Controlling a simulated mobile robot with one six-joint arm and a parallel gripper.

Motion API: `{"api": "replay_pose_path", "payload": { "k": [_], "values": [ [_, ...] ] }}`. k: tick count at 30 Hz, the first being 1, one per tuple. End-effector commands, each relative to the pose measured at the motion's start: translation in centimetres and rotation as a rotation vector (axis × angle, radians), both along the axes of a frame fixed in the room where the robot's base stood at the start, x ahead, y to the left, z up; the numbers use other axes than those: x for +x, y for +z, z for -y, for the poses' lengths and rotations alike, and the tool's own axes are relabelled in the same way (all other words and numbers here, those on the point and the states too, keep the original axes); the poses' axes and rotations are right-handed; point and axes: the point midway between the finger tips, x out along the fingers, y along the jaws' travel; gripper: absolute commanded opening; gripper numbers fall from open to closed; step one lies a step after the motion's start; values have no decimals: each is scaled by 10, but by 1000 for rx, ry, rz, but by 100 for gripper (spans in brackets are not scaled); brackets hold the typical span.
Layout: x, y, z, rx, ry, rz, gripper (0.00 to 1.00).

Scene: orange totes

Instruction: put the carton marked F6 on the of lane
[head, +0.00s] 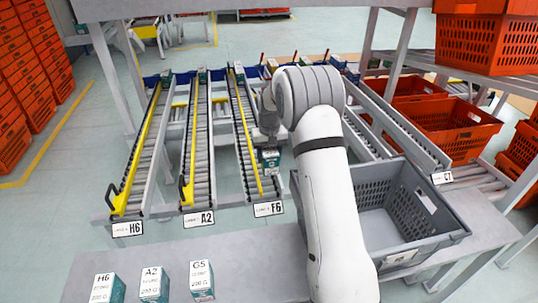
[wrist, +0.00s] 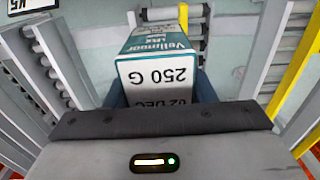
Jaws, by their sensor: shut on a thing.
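My gripper (wrist: 157,100) is shut on a white and teal carton (wrist: 160,60). In the wrist view the carton shows "Vellmoor" and "250 G" upside down; no F6 mark is readable on it. In the head view the held carton (head: 270,160) hangs beside the right side of the F6 lane (head: 245,130), above the near part of the lanes. I cannot tell if it touches the rollers or rail. The F6 sign (head: 268,209) is at the lane's near end. My arm hides what lies just right of this lane.
Cartons H6 (head: 103,289), A2 (head: 154,285) and G5 (head: 202,281) stand on the front table (head: 240,265). Lanes H6 (head: 145,150) and A2 (head: 198,140) lie left. A grey crate (head: 420,245) stands right of my arm. Orange totes (head: 440,130) are at the right.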

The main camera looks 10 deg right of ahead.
Motion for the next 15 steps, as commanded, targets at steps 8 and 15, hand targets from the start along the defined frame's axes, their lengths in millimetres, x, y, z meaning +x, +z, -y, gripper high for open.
{"api": "replay_pose_path", "payload": {
  "k": [8,15],
  "values": [
    [0,-26,0,0,0,-1,20],
    [0,-57,0,0,-1,-1,20]
  ]
}}
